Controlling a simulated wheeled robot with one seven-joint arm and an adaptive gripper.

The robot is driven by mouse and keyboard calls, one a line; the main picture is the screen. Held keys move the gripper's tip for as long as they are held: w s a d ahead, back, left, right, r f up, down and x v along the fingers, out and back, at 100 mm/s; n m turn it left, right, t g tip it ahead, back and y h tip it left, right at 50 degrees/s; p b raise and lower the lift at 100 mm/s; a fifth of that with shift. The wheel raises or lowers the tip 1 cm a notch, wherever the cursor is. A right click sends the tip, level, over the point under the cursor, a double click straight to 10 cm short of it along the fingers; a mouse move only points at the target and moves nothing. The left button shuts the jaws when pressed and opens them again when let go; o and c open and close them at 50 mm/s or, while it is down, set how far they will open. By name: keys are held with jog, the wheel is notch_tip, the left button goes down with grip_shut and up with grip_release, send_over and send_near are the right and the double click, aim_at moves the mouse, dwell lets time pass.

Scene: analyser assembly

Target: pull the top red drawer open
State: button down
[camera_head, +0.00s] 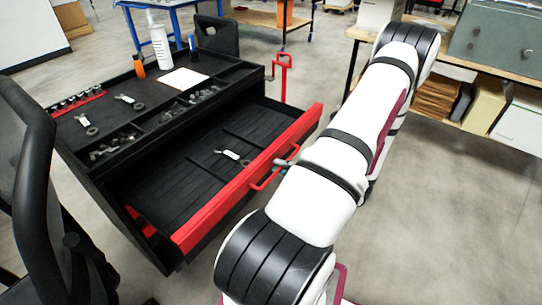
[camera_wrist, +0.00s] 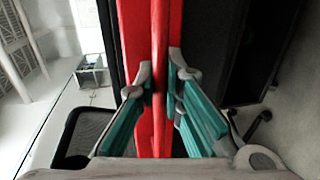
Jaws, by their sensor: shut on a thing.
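The top red drawer (camera_head: 250,183) of the black tool cart stands pulled well out, with its black interior showing. A small tool with a white tag (camera_head: 232,155) lies inside it. The drawer's red bar handle (camera_head: 262,181) is on the front face. My gripper (camera_head: 285,163) is at the handle, mostly hidden behind my white arm in the head view. In the wrist view my gripper (camera_wrist: 160,83) has its teal-padded fingers on both sides of the red handle (camera_wrist: 159,40), shut on it. The red drawer front (camera_wrist: 136,35) lies just behind the handle.
The cart top (camera_head: 105,98) carries a white bottle (camera_head: 159,45), an orange item (camera_head: 138,66), a paper sheet (camera_head: 184,78) and small tools. A black chair (camera_head: 30,170) stands at the left. A shelf bench (camera_head: 490,70) stands at the right. Floor (camera_head: 440,200) at the right is clear.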

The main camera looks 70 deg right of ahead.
jog(key=shift+s+a, duration=0.15)
jog(key=shift+s, duration=0.55)
jog(key=c, duration=1.7)
grip_release()
jog(key=v, duration=1.2)
